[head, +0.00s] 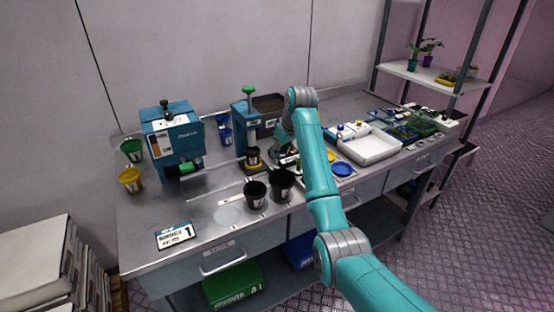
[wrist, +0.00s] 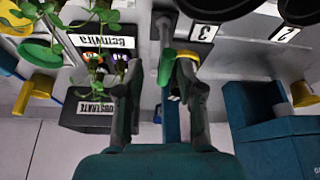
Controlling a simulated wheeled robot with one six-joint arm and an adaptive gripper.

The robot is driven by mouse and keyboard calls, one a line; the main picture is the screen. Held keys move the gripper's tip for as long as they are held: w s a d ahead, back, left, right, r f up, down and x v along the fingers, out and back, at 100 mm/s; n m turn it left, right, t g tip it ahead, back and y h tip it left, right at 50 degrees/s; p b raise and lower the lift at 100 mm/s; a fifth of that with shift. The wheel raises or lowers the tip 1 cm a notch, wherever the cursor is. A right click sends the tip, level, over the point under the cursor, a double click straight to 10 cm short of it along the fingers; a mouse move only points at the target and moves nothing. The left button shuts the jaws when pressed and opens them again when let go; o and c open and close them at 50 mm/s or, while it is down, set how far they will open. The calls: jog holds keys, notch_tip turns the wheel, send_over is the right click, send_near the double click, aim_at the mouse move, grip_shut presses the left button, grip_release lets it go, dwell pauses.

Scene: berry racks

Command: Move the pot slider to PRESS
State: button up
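In the head view, a black pot (head: 253,155) stands on a low carrier with a yellowish base in front of the middle blue machine (head: 243,122); this looks like the pot slider. I cannot read a PRESS mark. My gripper (head: 283,140) is partly hidden behind my arm, just right of that pot. In the wrist view my gripper (wrist: 157,80) has its fingers apart. A green knob (wrist: 166,66) shows between them, close to the right finger; I cannot tell if they touch. It holds nothing that I can make out.
Two black pots (head: 268,190) stand at the bench front. A blue machine with a green handle (head: 174,137) is at the left. A white tray (head: 369,148) and seedlings (head: 411,127) are at the right. Leafy plants (wrist: 97,30) show left of my fingers in the wrist view.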

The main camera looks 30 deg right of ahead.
jog(key=v, duration=0.5)
jog(key=shift+f, duration=0.1)
dwell(0.4)
